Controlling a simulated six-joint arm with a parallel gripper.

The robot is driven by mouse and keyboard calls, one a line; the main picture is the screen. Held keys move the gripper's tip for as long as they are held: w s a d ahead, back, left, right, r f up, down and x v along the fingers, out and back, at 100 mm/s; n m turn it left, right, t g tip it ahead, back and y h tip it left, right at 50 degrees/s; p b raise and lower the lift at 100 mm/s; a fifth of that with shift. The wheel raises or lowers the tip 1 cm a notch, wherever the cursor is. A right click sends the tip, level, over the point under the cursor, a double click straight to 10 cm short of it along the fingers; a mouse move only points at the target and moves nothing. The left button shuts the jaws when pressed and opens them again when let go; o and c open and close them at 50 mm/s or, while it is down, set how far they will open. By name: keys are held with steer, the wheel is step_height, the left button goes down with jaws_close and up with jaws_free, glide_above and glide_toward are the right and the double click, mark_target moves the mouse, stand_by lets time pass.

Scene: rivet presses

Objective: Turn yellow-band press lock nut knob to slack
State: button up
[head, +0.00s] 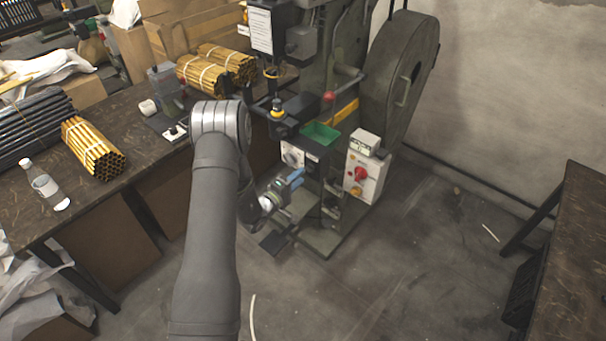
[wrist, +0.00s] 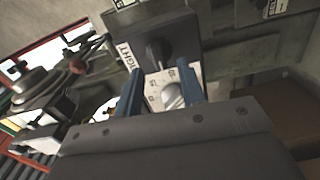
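The press (head: 343,112) with a yellow band stands right of the table in the head view. A white dial (head: 292,155) is on its front. My gripper (head: 292,182) is low before the press, its blue fingers apart. In the wrist view my gripper (wrist: 160,88) is open, with a pale knob (wrist: 173,95) on a marked white plate seen between the fingers. I see no clear contact. A dark knob (wrist: 158,52) sits beyond on a grey block, beside a label (wrist: 125,52) ending in "IGHT". I cannot tell which is the lock nut knob.
A white control box (head: 366,170) with a red knob is right of the dial, and a green tray (head: 320,134) is above. The worktable (head: 130,108) at left carries tube bundles and a bottle (head: 46,186). The floor (head: 400,260) at right is mostly clear.

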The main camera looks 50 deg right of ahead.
mark_target(306, 172)
steer(key=a, duration=1.4)
steer(key=shift+d, duration=0.15)
steer(key=d, duration=1.7)
steer(key=shift+d, duration=0.15)
steer(key=shift+d, duration=0.15)
steer(key=shift+s+a+r+m, duration=0.1)
steer(key=shift+m, duration=4.1)
steer(key=shift+s+a+r+m, duration=0.1)
steer(key=shift+m, duration=4.1)
